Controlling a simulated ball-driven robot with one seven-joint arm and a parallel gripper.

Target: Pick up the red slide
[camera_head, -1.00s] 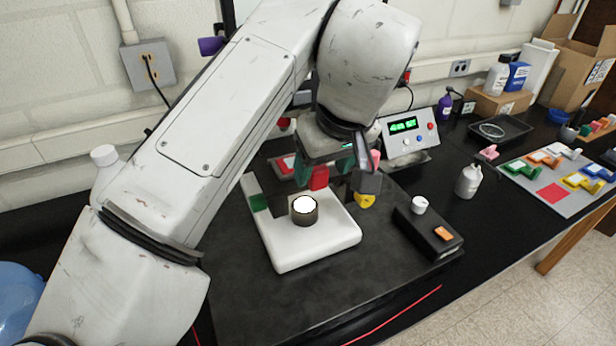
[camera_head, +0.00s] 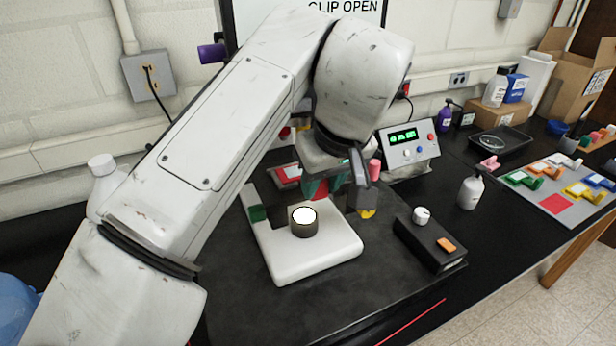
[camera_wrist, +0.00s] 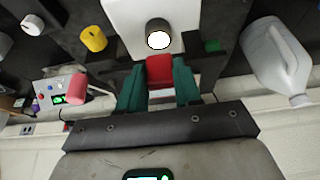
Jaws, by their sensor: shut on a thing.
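The red slide (camera_wrist: 159,68) is a small red block between the two teal fingers of my gripper (camera_wrist: 158,84) in the wrist view. My gripper is shut on it. In the head view the red slide (camera_head: 318,187) shows just behind the white base (camera_head: 320,256), partly hidden by my fingers (camera_head: 322,186). The base carries a dark round post with a bright white top (camera_head: 304,216). In the wrist view the slide appears close to this post (camera_wrist: 158,35); whether it touches anything there I cannot tell.
A green block (camera_head: 257,213) is at the base's left and a yellow knob (camera_head: 367,213) at its right. A black box with a white knob and orange switch (camera_head: 445,244) stands to the right. A white bottle (camera_head: 471,190) and a grey tray of coloured pieces (camera_head: 540,201) are further right.

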